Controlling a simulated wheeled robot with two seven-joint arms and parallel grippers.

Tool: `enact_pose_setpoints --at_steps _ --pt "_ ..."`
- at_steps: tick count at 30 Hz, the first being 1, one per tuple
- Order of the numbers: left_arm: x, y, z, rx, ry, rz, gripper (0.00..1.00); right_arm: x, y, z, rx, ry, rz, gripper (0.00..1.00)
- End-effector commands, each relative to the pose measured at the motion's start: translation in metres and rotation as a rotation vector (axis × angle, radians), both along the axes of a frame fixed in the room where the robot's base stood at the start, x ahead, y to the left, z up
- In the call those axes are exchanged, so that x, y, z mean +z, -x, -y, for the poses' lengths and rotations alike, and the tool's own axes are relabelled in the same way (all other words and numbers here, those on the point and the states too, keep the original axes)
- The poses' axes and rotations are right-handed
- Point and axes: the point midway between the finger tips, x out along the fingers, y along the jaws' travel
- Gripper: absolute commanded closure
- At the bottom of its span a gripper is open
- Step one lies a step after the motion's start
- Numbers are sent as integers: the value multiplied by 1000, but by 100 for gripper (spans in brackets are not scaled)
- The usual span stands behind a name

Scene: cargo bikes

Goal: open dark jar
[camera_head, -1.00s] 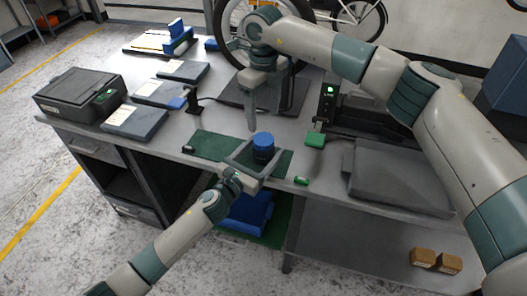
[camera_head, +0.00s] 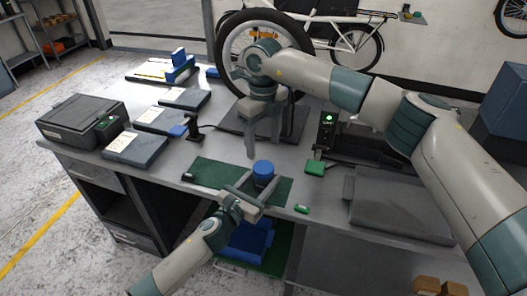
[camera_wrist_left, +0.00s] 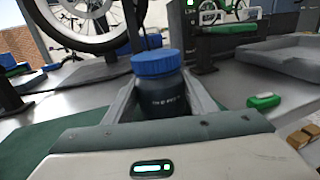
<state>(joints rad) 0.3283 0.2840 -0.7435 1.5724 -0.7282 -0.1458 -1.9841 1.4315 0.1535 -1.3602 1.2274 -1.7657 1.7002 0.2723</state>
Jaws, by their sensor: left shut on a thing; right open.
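The dark jar (camera_wrist_left: 162,98) with a blue ribbed lid (camera_wrist_left: 157,62) stands upright on the green mat (camera_head: 212,172). The lid is on the jar. In the head view the blue lid (camera_head: 264,168) shows above my left gripper. My left gripper (camera_head: 259,187) is shut on the jar's body, one finger on each side, below the lid; it also shows in the left wrist view (camera_wrist_left: 165,100). My right gripper (camera_head: 263,138) is open and empty, pointing down above and behind the jar, apart from the lid.
A black scanner-like stand (camera_head: 194,128) is behind left. A grey tray (camera_head: 392,200) fills the right side. A bicycle wheel (camera_head: 252,55) stands at the back.

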Motion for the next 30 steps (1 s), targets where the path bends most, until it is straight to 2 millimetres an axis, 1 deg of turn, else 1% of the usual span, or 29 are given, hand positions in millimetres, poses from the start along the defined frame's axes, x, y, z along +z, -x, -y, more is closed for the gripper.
enact_pose_setpoints --at_steps 5,8,30 --pt "-1 0 0 0 -1 -1 100 0 0 -1 -170 0 0 37" --pt "-1 0 0 0 -1 -1 100 0 0 -1 -304 -1 1 37" --pt "-1 0 0 1 -1 -1 100 0 0 -1 -1433 -1 1 37"
